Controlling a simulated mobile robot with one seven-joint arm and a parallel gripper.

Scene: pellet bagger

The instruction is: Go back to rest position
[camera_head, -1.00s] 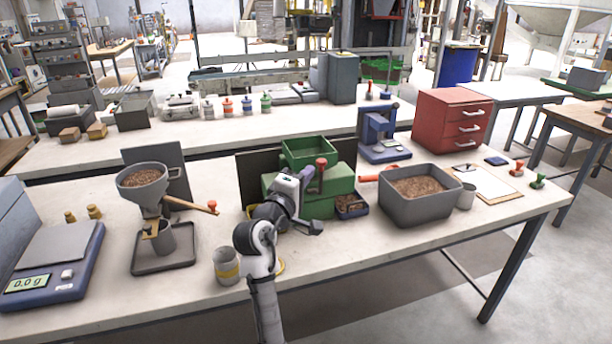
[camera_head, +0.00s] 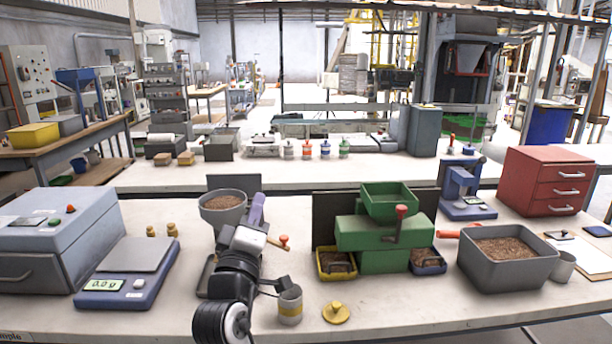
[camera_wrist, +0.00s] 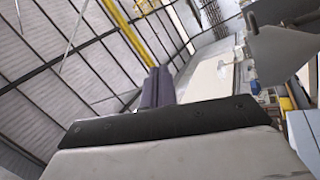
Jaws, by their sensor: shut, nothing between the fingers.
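My gripper (camera_head: 257,208) is at the end of my arm, raised above the near bench in the head view, just right of the grey funnel. Its slim purple-grey fingers point up and are together, with nothing held. In the wrist view the closed fingers (camera_wrist: 158,86) stand against the roof and the far hall. My arm hides much of the funnel stand and its tray in the head view.
The grey funnel (camera_head: 222,203) of pellets stands behind my arm. The green machine (camera_head: 384,235) and grey pellet bin (camera_head: 507,270) stand farther right. The bench front has some free room.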

